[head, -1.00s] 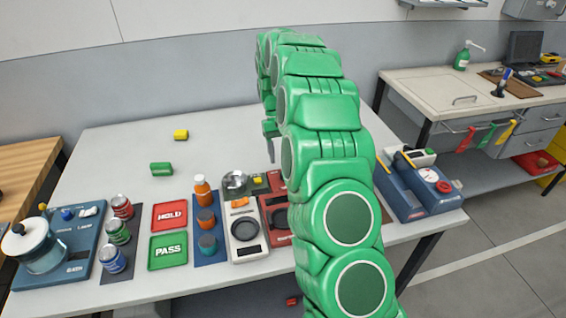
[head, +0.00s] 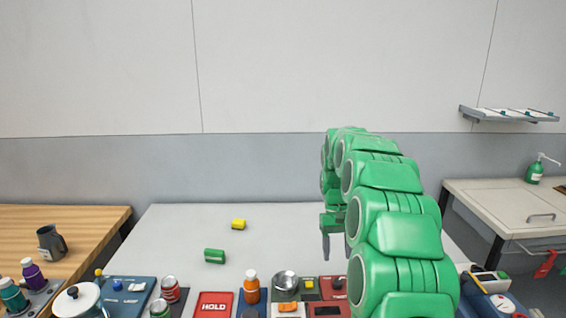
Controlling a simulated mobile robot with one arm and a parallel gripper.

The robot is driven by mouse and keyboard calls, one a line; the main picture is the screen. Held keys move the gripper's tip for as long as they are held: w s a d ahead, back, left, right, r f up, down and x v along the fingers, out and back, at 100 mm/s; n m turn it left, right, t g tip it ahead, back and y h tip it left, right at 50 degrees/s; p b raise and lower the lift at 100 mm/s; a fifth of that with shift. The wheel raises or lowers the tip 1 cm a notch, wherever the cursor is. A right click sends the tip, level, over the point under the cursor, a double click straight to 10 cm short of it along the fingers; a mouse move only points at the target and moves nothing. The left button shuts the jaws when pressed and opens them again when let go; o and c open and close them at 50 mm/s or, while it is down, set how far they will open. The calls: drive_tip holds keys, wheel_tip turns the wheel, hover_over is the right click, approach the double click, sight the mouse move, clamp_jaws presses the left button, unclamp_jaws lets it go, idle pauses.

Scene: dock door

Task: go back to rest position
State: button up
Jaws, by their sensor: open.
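My green arm rises from the lower right in the head view and bends over the white table (head: 175,235). My gripper (head: 336,250) hangs at the arm's far end, fingers pointing down above the table. Its fingers are apart and nothing shows between them. The arm's links hide part of it.
Along the table's front stand a red HOLD tray (head: 213,305), an orange bottle (head: 251,287), a metal bowl (head: 286,281) and a red can (head: 170,289). A wooden bench (head: 85,222) is at left, another bench (head: 500,215) at right. The table's back half is mostly clear.

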drive_tip(key=s+a+r, duration=0.1)
drive_tip(key=s+r, duration=0.3)
drive_tip(key=s, duration=0.3)
drive_tip(key=s+a+r+t, duration=0.1)
drive_tip(key=s+r, duration=0.2)
drive_tip(key=s, duration=0.4)
drive_tip(key=s+a+r, duration=0.1)
drive_tip(key=s+r, duration=0.3)
drive_tip(key=s, duration=0.3)
drive_tip(key=s+f+t, duration=0.1)
drive_tip(key=s+f, duration=0.1)
drive_tip(key=s, duration=2.1)
drive_tip(key=shift+s+d+f+m+t, duration=0.2)
drive_tip(key=shift+s+f+m+t, duration=0.1)
drive_tip(key=shift+f, duration=0.1)
